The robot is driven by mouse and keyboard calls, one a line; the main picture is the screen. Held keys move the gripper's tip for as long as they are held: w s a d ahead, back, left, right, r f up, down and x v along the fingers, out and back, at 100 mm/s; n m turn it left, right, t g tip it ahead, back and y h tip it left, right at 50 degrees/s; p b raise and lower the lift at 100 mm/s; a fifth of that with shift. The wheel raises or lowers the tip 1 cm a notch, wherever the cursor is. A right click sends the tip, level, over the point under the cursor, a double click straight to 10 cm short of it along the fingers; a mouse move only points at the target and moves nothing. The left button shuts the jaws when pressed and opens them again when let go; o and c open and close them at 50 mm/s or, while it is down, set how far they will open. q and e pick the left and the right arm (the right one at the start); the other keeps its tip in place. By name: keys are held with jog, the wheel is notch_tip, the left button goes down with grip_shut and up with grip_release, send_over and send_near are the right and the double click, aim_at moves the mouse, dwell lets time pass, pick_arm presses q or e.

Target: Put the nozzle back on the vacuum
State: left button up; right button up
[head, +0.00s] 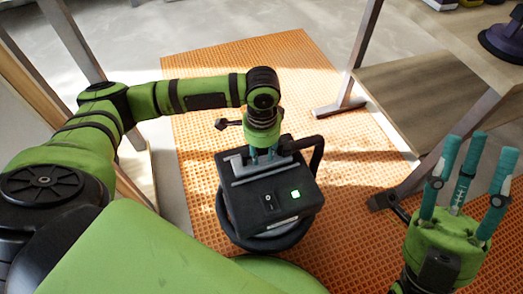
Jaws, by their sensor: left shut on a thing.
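The vacuum (245,200) is a black box with a lit green square on its top, standing on a round dark base on the orange mat. My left gripper (265,156) points down over the back of its top. Its teal fingers are shut on what looks like the dark nozzle (288,146), mostly hidden by them. A black hose (319,158) loops from there to the vacuum's right side. I cannot tell whether the nozzle is seated or just above. My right gripper (461,174) is open and empty, its teal fingers pointing up, at the right.
A wooden shelf (425,95) on metal legs stands at the right. A purple suction cup (505,42) lies on the top right surface. A small dark flared part (222,124) sticks out left of my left gripper.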

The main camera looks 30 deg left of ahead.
pick_arm(q)
jog(key=shift+f, duration=0.1)
jog(key=o, duration=1)
